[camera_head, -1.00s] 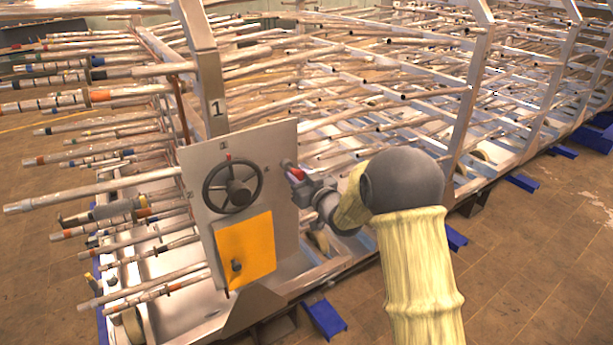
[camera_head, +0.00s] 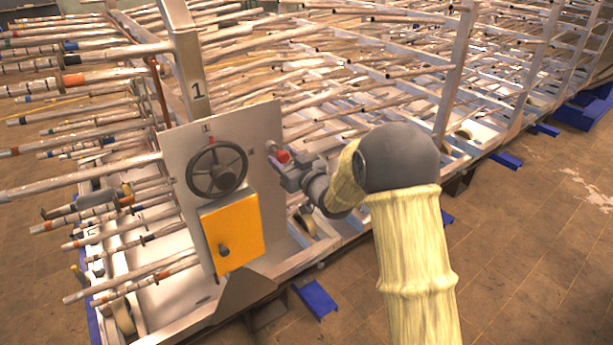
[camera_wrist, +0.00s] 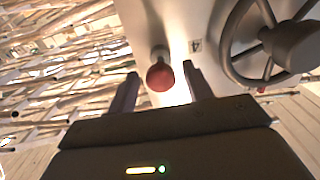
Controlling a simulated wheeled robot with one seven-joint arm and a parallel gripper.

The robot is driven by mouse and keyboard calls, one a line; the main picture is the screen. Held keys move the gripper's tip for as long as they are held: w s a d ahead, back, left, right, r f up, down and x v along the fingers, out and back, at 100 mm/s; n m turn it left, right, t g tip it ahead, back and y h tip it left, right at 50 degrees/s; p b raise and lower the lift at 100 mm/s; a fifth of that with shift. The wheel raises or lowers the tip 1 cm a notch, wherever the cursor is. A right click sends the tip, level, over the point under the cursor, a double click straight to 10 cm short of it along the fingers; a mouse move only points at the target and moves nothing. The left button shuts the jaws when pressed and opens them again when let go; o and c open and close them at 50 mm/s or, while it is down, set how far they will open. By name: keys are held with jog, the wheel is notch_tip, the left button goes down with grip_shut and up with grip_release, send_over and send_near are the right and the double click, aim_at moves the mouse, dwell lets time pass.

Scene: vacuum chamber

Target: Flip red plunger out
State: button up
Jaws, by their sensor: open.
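The red plunger (camera_wrist: 160,77) shows in the wrist view as a round red knob on a short pale stem against the panel. It sits between and just beyond the two fingertips of my gripper (camera_wrist: 158,84), which is open with a gap on both sides of the knob. In the head view a red part (camera_head: 283,157) shows at the right edge of the light panel (camera_head: 262,125), right by my gripper (camera_head: 284,166). Contact between fingers and plunger cannot be made out there.
A dark handwheel (camera_head: 216,171) is on the panel left of my gripper, close by in the wrist view (camera_wrist: 275,45). Below it is an orange box (camera_head: 234,232) with a dark knob. Many metal tubes (camera_head: 330,75) fill the rack behind. Floor on the right is open.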

jog(key=b+v, duration=0.6)
jog(key=v, duration=1.1)
jog(key=s+d+f+m+g+h, duration=0.4)
jog(key=s+d+f+m+h, duration=0.1)
jog(key=d+f+h, duration=0.55)
jog(key=s+d+f+m+g, duration=0.1)
jog(key=s+f+g, duration=0.1)
jog(key=s, duration=0.5)
jog(key=s+d+f+m+g, duration=0.1)
jog(key=s+d+f+g, duration=0.1)
jog(key=s+g, duration=0.3)
jog(key=s+f+h, duration=0.1)
jog(key=s, duration=0.2)
jog(key=shift+f+m, duration=0.2)
jog(key=shift+m, duration=0.2)
